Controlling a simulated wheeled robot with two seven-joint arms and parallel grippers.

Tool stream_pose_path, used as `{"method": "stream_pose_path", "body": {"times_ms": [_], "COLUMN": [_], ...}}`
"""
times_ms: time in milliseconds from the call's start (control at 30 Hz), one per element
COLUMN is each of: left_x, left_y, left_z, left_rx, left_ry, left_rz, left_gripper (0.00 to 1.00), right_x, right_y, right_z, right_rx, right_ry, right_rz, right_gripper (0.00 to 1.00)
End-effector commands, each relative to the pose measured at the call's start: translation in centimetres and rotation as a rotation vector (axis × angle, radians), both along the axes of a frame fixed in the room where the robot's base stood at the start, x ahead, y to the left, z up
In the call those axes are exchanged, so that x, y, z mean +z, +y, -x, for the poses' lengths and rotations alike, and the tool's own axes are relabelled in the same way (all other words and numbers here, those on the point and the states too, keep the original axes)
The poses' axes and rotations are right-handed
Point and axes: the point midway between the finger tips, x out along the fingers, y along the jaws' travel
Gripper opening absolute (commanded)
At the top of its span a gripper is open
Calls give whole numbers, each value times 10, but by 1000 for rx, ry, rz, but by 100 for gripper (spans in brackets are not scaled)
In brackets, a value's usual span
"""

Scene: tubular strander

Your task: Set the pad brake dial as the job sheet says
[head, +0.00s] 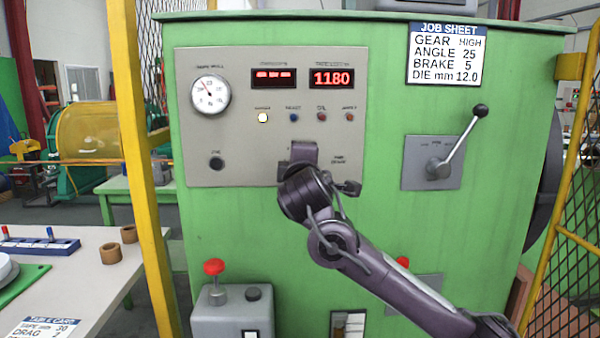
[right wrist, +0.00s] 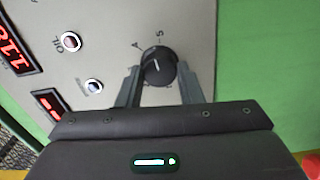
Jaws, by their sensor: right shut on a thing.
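The black pad brake dial (right wrist: 160,66) sits on the grey panel in the right wrist view, with the figures 4 and 5 printed beside it. A short pale mark shows on its face; I cannot tell exactly which figure it points to. My right gripper (right wrist: 160,74) is shut on the dial, one finger at each side. In the head view my right gripper (head: 303,160) is against the panel's lower right part and hides the dial. The job sheet (head: 446,54) reads gear HIGH, angle 25, brake 5, die 12.0 mm. My left gripper is not in view.
The panel (head: 240,125) carries a gauge (head: 210,94), a red 1180 display (head: 332,78) and a row of small lamps and buttons. A lever (head: 460,145) stands at right. A red-knobbed box (head: 225,305) is below. A yellow post (head: 145,170) stands at left.

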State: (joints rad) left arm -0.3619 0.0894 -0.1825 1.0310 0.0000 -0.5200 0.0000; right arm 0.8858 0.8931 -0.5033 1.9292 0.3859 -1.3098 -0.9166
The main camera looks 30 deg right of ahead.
Motion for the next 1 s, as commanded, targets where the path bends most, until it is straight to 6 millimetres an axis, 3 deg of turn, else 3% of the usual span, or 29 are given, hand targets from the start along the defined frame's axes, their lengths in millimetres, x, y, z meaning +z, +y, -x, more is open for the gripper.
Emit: {"method": "stream_pose_path", "body": {"times_ms": [400, 1000], "left_x": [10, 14], "left_y": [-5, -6], "left_z": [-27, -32], "left_rx": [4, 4], "left_ry": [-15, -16], "left_rz": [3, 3], "left_gripper": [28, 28], "right_x": [-2, -1], "right_y": [0, 0], "right_z": [0, 0], "right_rx": [-2, -2], "right_ry": [-119, -142], "right_rz": [-199, -240], "right_gripper": [10, 10]}}
